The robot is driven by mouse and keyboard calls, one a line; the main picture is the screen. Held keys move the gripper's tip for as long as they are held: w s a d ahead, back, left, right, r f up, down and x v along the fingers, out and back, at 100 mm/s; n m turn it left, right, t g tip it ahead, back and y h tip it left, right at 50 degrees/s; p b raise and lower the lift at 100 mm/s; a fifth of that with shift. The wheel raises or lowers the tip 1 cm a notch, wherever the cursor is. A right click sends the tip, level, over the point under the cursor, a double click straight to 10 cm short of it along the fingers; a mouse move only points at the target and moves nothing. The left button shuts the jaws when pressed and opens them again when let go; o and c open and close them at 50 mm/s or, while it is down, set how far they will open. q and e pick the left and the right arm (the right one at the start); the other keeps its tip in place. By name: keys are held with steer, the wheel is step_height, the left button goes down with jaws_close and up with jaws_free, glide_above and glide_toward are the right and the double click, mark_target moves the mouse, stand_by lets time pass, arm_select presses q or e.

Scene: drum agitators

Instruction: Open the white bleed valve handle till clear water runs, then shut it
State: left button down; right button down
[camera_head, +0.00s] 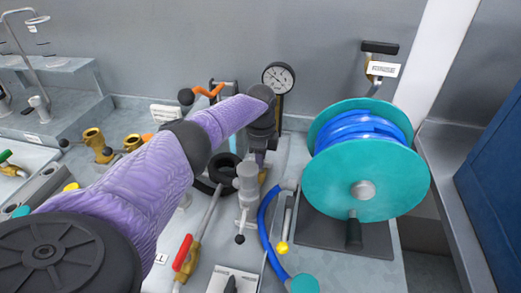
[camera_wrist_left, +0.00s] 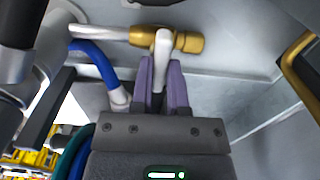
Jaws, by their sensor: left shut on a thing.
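The white bleed valve handle (camera_wrist_left: 162,50) shows in the left wrist view, on a brass valve body (camera_wrist_left: 188,41) joined to a white pipe. My left gripper (camera_wrist_left: 163,86) has its two purple fingers shut on the lower end of this handle. In the head view my purple-sleeved left arm reaches to the middle, and the left gripper (camera_head: 260,158) points down behind a grey upright fitting. The handle is hidden there. I see no water running in either view. My right gripper is not in view.
A teal reel (camera_head: 350,180) with blue hose stands at the right. A pressure gauge (camera_head: 278,78) is behind my left wrist. Brass fittings (camera_head: 96,145) lie at the left.

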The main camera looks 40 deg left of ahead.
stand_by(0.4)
arm_select(q)
steer(key=shift+r+n+p, duration=0.1)
steer(key=shift+n+p, duration=0.45)
steer(key=shift+n, duration=0.55)
steer(key=n+p, duration=0.1)
steer(key=n, duration=0.2)
steer(key=shift+n, duration=0.3)
steer(key=n, duration=0.3)
steer(key=shift+p, duration=0.4)
steer(key=shift+n, duration=1.6)
steer(key=c, duration=0.6)
jaws_free()
